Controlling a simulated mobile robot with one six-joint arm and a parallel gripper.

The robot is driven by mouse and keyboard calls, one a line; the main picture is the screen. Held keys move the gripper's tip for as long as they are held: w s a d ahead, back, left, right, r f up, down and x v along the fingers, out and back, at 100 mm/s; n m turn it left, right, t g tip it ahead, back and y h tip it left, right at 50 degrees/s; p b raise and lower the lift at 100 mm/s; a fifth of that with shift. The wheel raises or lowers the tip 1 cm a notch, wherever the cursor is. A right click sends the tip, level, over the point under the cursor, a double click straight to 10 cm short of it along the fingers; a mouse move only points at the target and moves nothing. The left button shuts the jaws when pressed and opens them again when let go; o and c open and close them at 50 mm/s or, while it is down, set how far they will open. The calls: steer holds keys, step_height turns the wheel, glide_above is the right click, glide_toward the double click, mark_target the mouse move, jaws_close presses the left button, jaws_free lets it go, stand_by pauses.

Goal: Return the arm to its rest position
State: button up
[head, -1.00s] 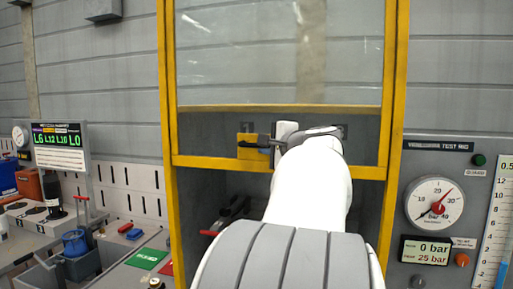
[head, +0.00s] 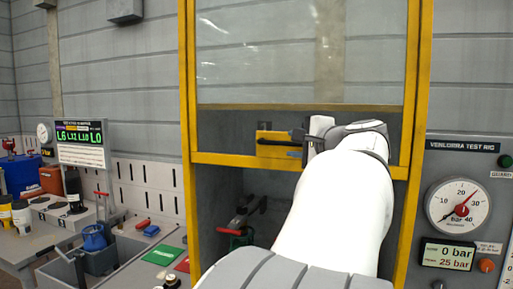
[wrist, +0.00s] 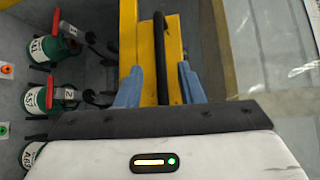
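My gripper (wrist: 161,85) is in the wrist view. Its two blue fingers are spread, with a black bar handle (wrist: 160,55) between them and gaps on both sides. The handle is on a yellow crossbar (wrist: 139,45). In the head view my white arm reaches up to the rig, and my gripper (head: 295,144) is at the handle (head: 275,142) on the yellow guard frame (head: 230,161). Whether a finger touches the handle I cannot tell. My arm hides part of the opening below the guard.
Behind the crossbar, several green cylinders (wrist: 52,47) with white labels stand inside the rig. Right of it are a gauge (head: 458,207) and a 0 bar display (head: 447,254). At left, a bench holds a blue container (head: 93,237), a green mat (head: 164,256) and a grey bin (head: 62,275).

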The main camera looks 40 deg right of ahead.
steer(key=shift+v, duration=1.05)
steer(key=w+a+f+n+g+y, duration=0.3)
steer(key=a+f+n+g, duration=0.15)
steer(key=a+f, duration=0.7)
steer(key=w+a+f+n+g+y, duration=0.25)
steer(key=a+f+n, duration=0.35)
steer(key=a+f, duration=0.55)
steer(key=s+a+f+n+g+h, duration=0.2)
steer(key=s+a+f+n+g, duration=0.4)
steer(key=s+a+f+n, duration=0.6)
step_height(320, 180, down, 3)
steer(key=shift+a+f, duration=0.15)
steer(key=shift+a, duration=0.2)
